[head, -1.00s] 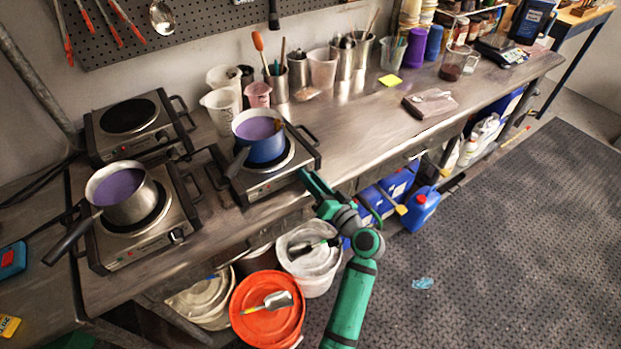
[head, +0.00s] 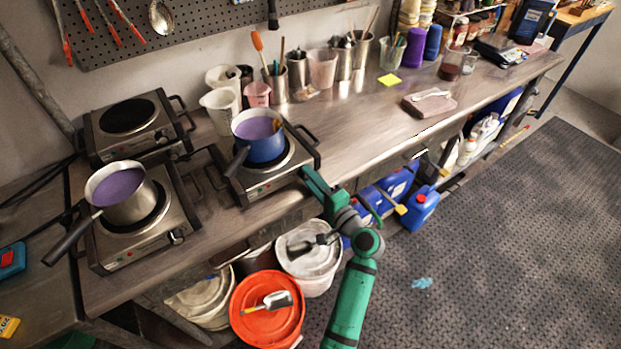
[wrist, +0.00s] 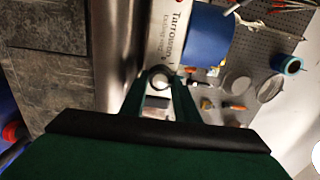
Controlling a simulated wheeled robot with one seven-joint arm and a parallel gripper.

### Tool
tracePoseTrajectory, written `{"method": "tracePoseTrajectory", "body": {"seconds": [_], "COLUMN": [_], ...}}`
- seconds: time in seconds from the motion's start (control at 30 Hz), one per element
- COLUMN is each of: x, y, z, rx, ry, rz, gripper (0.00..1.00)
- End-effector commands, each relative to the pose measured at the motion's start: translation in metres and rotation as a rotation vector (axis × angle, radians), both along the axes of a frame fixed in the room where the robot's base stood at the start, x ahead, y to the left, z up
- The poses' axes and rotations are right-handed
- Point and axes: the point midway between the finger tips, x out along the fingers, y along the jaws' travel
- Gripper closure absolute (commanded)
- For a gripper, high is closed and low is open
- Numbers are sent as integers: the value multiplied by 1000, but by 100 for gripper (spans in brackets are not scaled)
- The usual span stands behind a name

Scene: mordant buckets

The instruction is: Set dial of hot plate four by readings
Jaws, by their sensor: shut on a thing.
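A hot plate (head: 262,188) with a blue pot (head: 264,146) of purple liquid stands at the bench's front edge. My gripper (head: 306,175) is at its front right corner. In the wrist view my gripper (wrist: 161,80) is shut on a round pale dial (wrist: 159,78) on the plate's lettered front panel (wrist: 172,30). The dial's marking is too small to read, and in the head view the arm hides it. Another hot plate (head: 186,212) at front left holds a steel pot (head: 134,211) of purple liquid. A third hot plate (head: 108,146) behind it is empty. No number shows on any plate.
Jugs and tool cups (head: 297,75) line the wall. Lidded buckets (head: 308,247) and an orange-red lid (head: 262,320) are below the bench front, near my arm.

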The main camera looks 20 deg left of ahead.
Motion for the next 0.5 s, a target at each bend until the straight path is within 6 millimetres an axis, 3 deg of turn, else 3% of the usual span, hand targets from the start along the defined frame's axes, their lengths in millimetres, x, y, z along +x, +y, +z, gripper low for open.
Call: {"method": "tracePoseTrajectory", "body": {"seconds": [0.5], "x": [-1], "y": [0], "z": [-2], "rx": [83], "ry": [111], "rz": [1], "gripper": [94]}}
